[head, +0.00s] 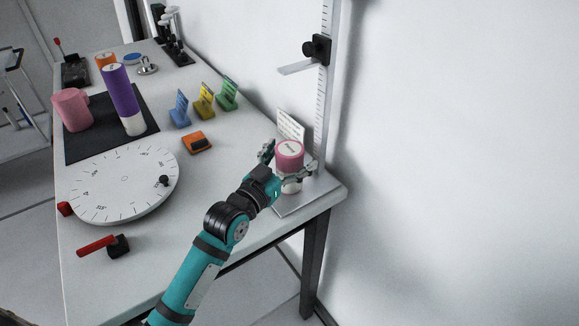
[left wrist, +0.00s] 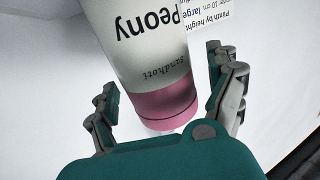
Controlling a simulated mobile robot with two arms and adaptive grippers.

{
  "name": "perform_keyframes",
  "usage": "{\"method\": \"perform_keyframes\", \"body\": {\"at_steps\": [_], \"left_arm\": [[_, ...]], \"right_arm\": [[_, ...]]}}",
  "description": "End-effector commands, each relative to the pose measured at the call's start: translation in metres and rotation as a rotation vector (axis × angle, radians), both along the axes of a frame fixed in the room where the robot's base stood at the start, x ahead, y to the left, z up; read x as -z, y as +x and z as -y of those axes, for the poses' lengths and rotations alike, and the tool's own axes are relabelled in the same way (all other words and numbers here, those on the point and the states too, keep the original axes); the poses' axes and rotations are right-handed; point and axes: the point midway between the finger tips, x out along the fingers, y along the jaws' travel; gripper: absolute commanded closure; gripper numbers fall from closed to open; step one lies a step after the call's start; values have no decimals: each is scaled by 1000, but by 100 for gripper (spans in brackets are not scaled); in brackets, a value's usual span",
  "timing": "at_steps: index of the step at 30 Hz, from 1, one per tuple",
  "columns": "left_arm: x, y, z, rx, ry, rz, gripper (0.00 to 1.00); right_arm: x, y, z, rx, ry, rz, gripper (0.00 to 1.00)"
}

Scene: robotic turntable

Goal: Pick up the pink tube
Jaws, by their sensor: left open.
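A tube with a pink top and a white label (head: 289,152) stands upright on the metal base plate (head: 292,209) of a height gauge at the table's right end. In the left wrist view the tube (left wrist: 160,106) shows a pink band and the word "Peony". My left gripper (head: 289,163) is open, with one finger on each side of this tube. In the left wrist view a gap shows beside the fingers. A second, plain pink cylinder (head: 72,110) is on the dark mat (head: 93,146) at the far left. My right gripper is out of view.
The gauge's ruled post (head: 324,95) rises close behind the tube, with a sliding arm (head: 296,68) above it. A small sign (head: 291,124) stands behind the tube. A white dial turntable (head: 110,185), a purple tube (head: 121,92) and colored card holders (head: 204,103) stand leftward.

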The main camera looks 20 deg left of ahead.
Motion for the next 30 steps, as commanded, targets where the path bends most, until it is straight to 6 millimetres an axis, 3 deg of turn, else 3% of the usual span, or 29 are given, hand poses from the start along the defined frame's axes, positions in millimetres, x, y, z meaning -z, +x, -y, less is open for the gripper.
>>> {"method": "perform_keyframes", "body": {"at_steps": [2,16,25,30], "left_arm": [[0,0,0,0,0,0,15],[0,0,-1,0,0,0,77],[-3,0,0,-1,-1,3,78],[-14,0,-1,-1,-1,6,78]], "right_arm": [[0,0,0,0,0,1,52],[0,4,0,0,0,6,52],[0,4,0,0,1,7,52],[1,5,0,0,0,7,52]]}}
